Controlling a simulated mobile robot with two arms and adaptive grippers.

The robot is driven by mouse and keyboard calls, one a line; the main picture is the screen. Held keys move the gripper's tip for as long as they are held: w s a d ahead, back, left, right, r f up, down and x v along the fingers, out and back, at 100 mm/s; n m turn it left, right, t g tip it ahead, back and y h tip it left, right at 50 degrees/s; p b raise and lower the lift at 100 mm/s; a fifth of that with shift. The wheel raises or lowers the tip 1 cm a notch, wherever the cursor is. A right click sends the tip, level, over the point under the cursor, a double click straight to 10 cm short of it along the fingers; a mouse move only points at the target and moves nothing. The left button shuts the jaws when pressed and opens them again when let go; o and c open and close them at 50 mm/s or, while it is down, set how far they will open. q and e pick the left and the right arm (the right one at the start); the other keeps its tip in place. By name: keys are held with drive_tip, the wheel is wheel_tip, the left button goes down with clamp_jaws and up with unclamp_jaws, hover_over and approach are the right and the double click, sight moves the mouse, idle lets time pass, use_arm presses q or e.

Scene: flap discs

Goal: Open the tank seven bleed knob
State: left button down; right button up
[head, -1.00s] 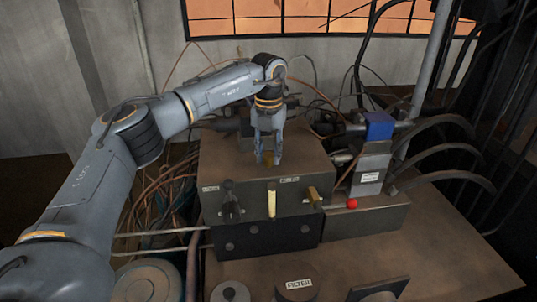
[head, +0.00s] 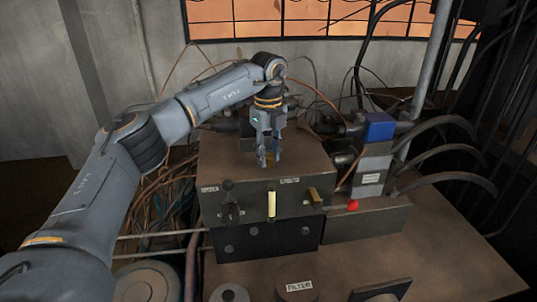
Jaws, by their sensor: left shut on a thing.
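A small brass knob (head: 269,159) stands on top of the dark metal block (head: 222,150). My left gripper (head: 270,163) comes down on it from above, with a finger on either side, shut on it. The fingers partly hide the knob. I cannot read any mark that names it as the tank seven bleed knob. My right gripper is not in view.
The block's front has a black lever (head: 230,205), a pale yellow handle (head: 271,204) and a brass piece (head: 314,195). A red knob (head: 352,205) and a blue-topped valve (head: 379,126) stand to the right.

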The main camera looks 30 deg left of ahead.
sight(268, 155)
use_arm(q)
drive_tip(key=shift+r+n, duration=0.1)
drive_tip(key=shift+n, duration=0.5)
drive_tip(key=c, duration=1)
unclamp_jaws()
wheel_tip(268, 155, up, 12)
drive_tip(key=shift+f, duration=0.1)
